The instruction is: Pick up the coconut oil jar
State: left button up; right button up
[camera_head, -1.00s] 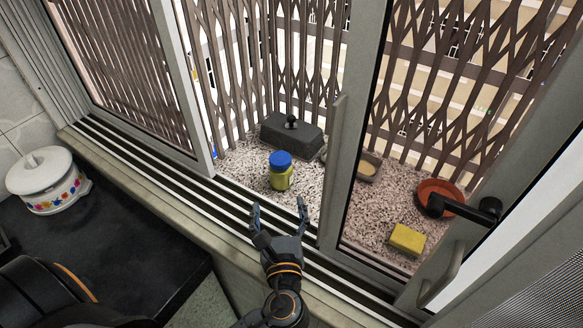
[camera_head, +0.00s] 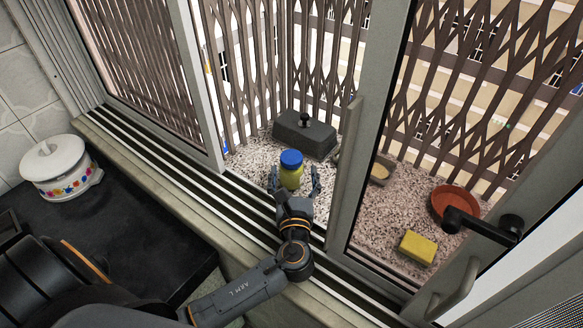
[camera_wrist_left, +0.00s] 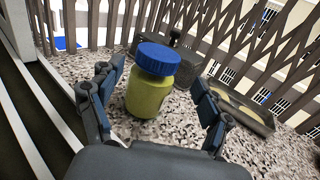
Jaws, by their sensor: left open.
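The coconut oil jar (camera_head: 291,176) is a yellow-green jar with a blue lid. It stands upright on the speckled stone ledge outside the window. My left gripper (camera_head: 294,186) is open, with its fingers on either side of the jar. In the left wrist view, the jar (camera_wrist_left: 149,96) stands between the spread fingers of the gripper (camera_wrist_left: 160,95), with gaps visible on both sides. The right gripper is not in view.
A dark lidded block (camera_head: 304,136) stands behind the jar. The window frame post (camera_head: 345,175) is close on the right. A yellow sponge (camera_head: 418,247) and a terracotta dish (camera_head: 440,199) lie farther right. A white pot (camera_head: 55,165) stands on the dark counter.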

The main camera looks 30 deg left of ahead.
pick_arm(q)
jog(key=x, duration=0.2)
jog(key=p+x, duration=0.1)
jog(key=x, duration=0.1)
jog(key=shift+s+a+r, duration=0.15)
jog(key=shift+a+r, duration=0.1)
jog(key=shift+w+a+f, duration=0.15)
jog(key=shift+w+a, duration=0.05)
jog(key=shift+w, duration=0.15)
jog(key=c, duration=1.4)
grip_shut()
